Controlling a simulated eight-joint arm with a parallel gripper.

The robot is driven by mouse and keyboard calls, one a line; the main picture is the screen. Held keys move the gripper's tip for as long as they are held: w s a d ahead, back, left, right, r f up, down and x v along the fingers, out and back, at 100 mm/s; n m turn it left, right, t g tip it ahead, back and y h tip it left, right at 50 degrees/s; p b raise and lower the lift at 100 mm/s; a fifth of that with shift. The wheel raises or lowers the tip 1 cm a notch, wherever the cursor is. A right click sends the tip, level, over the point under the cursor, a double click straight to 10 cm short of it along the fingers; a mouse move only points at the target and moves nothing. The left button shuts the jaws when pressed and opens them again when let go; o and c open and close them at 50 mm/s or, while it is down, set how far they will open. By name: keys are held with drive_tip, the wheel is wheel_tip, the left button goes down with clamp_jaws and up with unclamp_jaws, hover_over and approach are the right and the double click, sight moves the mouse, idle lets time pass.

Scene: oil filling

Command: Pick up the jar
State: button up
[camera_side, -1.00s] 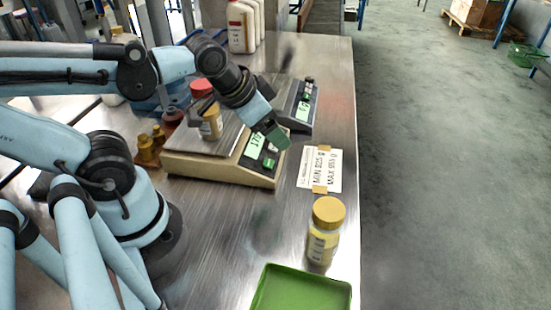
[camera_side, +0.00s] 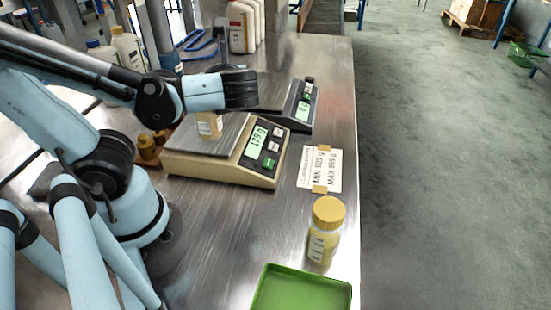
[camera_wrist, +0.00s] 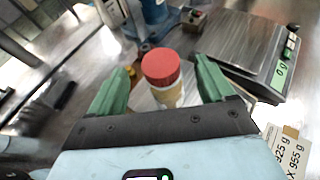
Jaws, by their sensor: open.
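The jar stands upright on the near scale (camera_side: 190,163), its pale yellow body (camera_side: 209,127) showing below my arm in the side view. Its top is hidden there. In the wrist view the jar's red lid (camera_wrist: 161,67) and part of its pale body lie between my gripper's green fingers (camera_wrist: 160,84). The fingers are open, with a gap to the jar on both sides. In the side view my wrist is above the scale, and the fingers are hidden. A second jar (camera_side: 324,234) with a yellow lid stands near the table's right edge.
A green tray (camera_side: 302,290) lies at the front, by the yellow-lidded jar. A second scale (camera_side: 300,104) stands behind the first. A label card (camera_side: 321,169) lies to the right. Brass weights (camera_side: 148,148) and white bottles (camera_side: 242,27) are around. The middle front of the table is clear.

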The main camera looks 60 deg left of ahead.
drive_tip(key=shift+x, duration=3.2)
clamp_jaws()
